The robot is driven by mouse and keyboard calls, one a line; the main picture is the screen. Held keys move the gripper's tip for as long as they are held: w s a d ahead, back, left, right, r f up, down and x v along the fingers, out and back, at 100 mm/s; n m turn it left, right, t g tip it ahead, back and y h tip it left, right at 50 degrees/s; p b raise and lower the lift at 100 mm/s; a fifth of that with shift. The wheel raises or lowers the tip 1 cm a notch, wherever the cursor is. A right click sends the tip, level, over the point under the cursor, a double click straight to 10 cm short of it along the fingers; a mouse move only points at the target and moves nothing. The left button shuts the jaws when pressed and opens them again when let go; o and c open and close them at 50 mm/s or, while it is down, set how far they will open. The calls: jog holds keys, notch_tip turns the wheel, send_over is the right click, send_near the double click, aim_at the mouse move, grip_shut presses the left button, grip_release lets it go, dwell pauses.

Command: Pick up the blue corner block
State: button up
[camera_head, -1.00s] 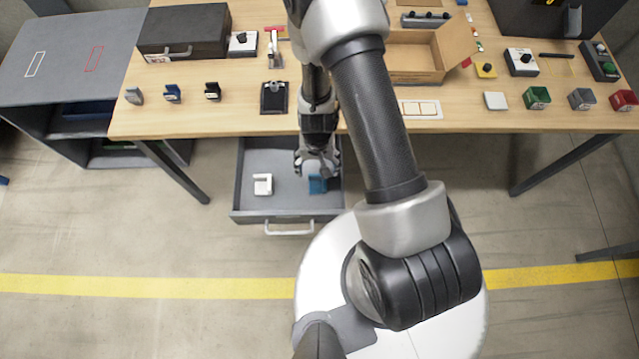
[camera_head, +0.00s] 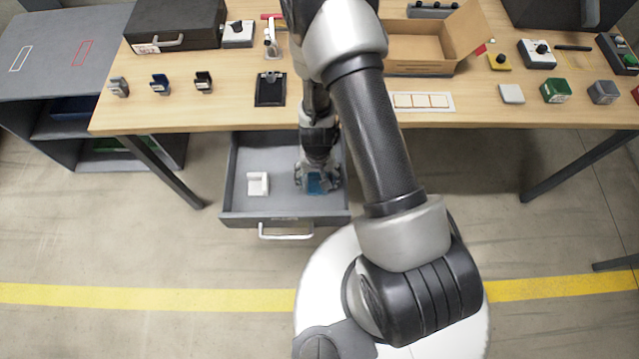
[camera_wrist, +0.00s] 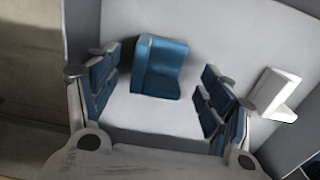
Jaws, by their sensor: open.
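The blue corner block (camera_wrist: 160,68) lies on the floor of the open grey drawer (camera_head: 240,207). In the head view the blue block (camera_head: 316,185) is partly covered by my gripper (camera_head: 318,180), which is down inside the drawer above it. In the wrist view my gripper (camera_wrist: 158,95) is open, with its blue-padded fingers apart. The block shows between and slightly beyond the two fingers, with visible gaps on both sides. Nothing is held.
A white corner block (camera_head: 258,184) lies in the drawer left of the gripper; in the wrist view it is at the right (camera_wrist: 276,94). The drawer walls surround the gripper. The wooden table (camera_head: 230,118) stands behind and above the drawer.

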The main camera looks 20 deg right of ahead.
aim_at(318, 184)
notch_tip(318, 184, down, 3)
jog(key=shift+b, duration=1)
jog(key=shift+r, duration=0.1)
jog(key=shift+c, duration=0.3)
jog(key=c, duration=0.9)
